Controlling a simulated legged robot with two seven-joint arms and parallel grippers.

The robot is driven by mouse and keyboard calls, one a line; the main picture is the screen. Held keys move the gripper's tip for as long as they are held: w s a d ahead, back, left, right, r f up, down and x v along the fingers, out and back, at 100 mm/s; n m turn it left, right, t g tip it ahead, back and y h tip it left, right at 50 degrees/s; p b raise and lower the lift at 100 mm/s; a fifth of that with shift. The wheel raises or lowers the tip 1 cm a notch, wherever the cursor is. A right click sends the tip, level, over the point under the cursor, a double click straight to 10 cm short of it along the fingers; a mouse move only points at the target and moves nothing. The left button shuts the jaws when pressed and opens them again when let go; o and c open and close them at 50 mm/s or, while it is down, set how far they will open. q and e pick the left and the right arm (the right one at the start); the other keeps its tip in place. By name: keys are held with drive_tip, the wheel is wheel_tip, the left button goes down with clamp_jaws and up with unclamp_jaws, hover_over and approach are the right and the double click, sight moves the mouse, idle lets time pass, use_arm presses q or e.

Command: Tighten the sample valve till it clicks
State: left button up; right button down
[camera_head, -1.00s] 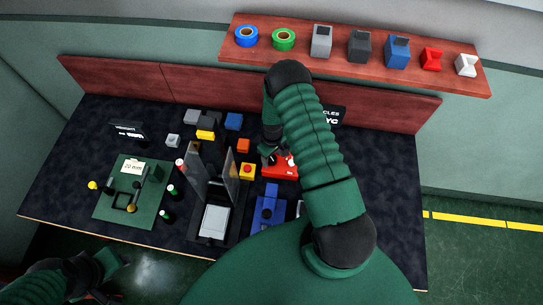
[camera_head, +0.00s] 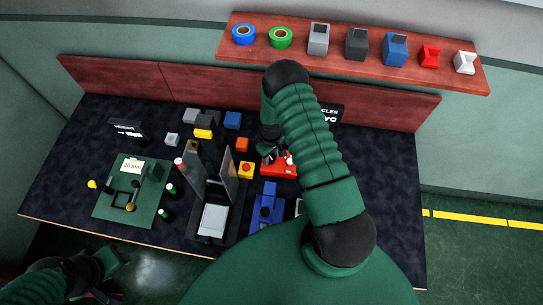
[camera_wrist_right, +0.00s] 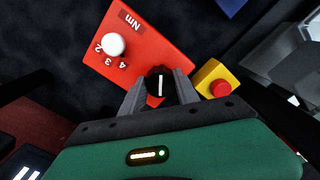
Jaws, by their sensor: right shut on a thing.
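The red box (camera_head: 285,170), marked Nm, sits on the dark table right of centre. It also shows in the right wrist view (camera_wrist_right: 160,40), with a white round knob (camera_wrist_right: 113,44) beside the numbers 2, 3 and 4. A black knob (camera_wrist_right: 160,84) with a white line stands at the box's near corner. My right gripper (camera_wrist_right: 160,92) is shut on this black knob, a finger on each side. In the head view my right gripper (camera_head: 271,156) is at the box, partly hidden by my arm. My left gripper (camera_head: 112,268) is low at the left, its jaws unclear.
A yellow block with a red button (camera_head: 246,170) stands close to the red box. A press-like fixture with upright plates (camera_head: 214,220) and a blue fixture (camera_head: 267,205) stand nearer. A green board (camera_head: 115,205) lies left. A shelf (camera_head: 300,63) hangs behind.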

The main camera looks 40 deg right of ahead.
drive_tip(key=shift+f+m+b, duration=0.35)
drive_tip(key=shift+m+b, duration=0.2)
drive_tip(key=shift+m, duration=0.15)
drive_tip(key=shift+a+m+b, duration=0.1)
drive_tip(key=shift+m+b, duration=0.25)
drive_tip(key=shift+m, duration=0.25)
drive_tip(key=shift+s+a+r+m, duration=0.1)
drive_tip(key=shift+r+m, duration=0.1)
drive_tip(key=shift+m, duration=0.2)
drive_tip(key=shift+r, duration=0.1)
drive_tip(key=c, duration=0.9)
unclamp_jaws()
